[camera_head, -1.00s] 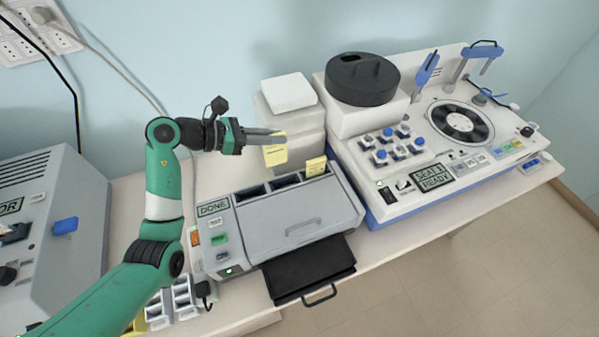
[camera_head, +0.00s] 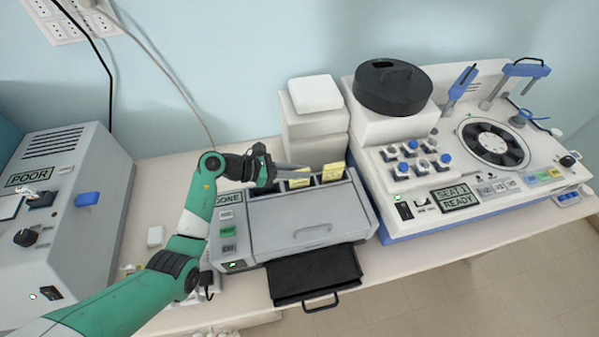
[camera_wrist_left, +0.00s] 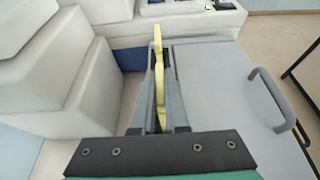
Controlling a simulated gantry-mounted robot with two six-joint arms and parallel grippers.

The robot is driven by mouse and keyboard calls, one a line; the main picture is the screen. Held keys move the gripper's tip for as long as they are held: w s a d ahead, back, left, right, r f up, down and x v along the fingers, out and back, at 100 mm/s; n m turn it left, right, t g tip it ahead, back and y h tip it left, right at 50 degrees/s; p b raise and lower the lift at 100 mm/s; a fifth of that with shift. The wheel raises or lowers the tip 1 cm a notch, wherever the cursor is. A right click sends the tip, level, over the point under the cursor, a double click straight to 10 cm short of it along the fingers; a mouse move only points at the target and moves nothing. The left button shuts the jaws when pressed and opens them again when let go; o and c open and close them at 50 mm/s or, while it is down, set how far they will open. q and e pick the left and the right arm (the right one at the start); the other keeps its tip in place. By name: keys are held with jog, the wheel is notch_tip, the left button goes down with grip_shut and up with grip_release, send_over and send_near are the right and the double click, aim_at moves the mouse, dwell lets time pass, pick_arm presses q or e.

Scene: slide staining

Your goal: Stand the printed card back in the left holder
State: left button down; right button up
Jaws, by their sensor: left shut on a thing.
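My left gripper (camera_head: 298,169) is shut on a yellow printed card (camera_head: 300,183), low over the row of card holders at the back of the grey printer. The card's lower edge is at the holder openings; I cannot tell how far it is inside one. In the left wrist view the card (camera_wrist_left: 160,88) shows edge-on between the two grey fingers (camera_wrist_left: 162,75). A second yellow card (camera_head: 333,172) stands in the right-hand holder. My gripper and arm partly hide the left end of the row. My right gripper is not in view.
The grey printer (camera_head: 310,215) has a black tray (camera_head: 315,275) at its front. White stacked boxes (camera_head: 318,125) stand close behind the holders. A staining machine (camera_head: 480,165) is to the right, a grey unit marked POOR (camera_head: 75,200) to the left.

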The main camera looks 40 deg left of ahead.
pick_arm(q)
jog(key=shift+f, duration=0.2)
jog(key=c, duration=0.9)
grip_release()
jog(key=shift+r, duration=0.1)
jog(key=shift+r, duration=0.15)
jog(key=shift+s+a+r, duration=0.15)
jog(key=p+v, duration=0.1)
jog(key=v, duration=1)
jog(key=shift+s+a, duration=0.1)
jog(key=shift+s, duration=0.15)
